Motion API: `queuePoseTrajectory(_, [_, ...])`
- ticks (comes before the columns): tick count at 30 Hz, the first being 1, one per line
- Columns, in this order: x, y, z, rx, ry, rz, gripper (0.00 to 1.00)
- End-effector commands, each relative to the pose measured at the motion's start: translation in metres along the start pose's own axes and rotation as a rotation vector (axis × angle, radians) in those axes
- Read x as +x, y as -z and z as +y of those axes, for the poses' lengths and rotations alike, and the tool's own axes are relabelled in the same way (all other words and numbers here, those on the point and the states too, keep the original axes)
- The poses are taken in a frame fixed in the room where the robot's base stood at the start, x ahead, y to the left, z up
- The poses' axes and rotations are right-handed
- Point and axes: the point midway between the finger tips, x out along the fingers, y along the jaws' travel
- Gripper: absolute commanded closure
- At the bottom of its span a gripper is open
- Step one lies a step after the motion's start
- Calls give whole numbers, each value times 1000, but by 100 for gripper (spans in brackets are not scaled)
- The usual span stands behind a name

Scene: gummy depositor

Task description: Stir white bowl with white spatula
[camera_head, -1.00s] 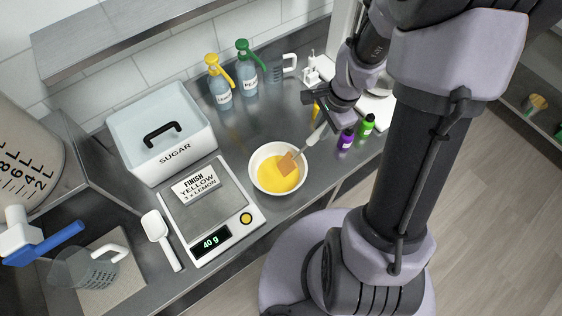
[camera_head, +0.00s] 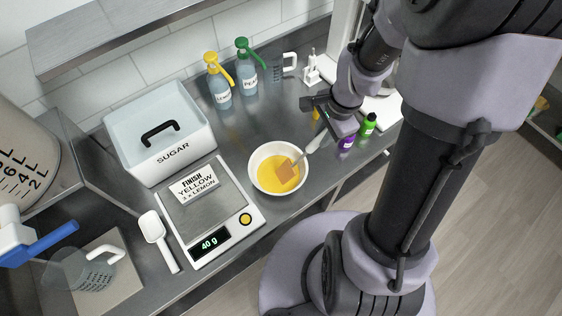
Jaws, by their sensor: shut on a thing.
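The white bowl (camera_head: 254,183) stands on the steel counter and holds yellow liquid. The spatula (camera_head: 314,144) has a pale handle and a tan-orange head (camera_head: 286,171). Its head is in the yellow liquid near the bowl's right side, and it leans up to the right over the rim. My gripper (camera_head: 321,118) is above and to the right of the bowl, shut on the spatula near its upper handle. The exact contact is small and partly hidden by the gripper.
A scale (camera_head: 229,230) reading 40 g stands left of the bowl, with a label card (camera_head: 198,186) on it. Purple (camera_head: 346,143) and green (camera_head: 367,126) bottles stand close to my gripper. Pump bottles (camera_head: 219,88) and a sugar box (camera_head: 190,150) are behind.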

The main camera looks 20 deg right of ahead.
Motion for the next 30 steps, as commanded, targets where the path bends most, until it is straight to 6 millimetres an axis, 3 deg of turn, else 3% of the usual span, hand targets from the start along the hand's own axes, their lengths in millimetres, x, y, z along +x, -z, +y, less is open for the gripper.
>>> queuePoseTrajectory(4, [-5,0,-8,0,0,0,100])
queuePoseTrajectory(22, [-87,29,-8,1,1,1,100])
queuePoseTrajectory(30, [-95,34,-7,0,0,0,100])
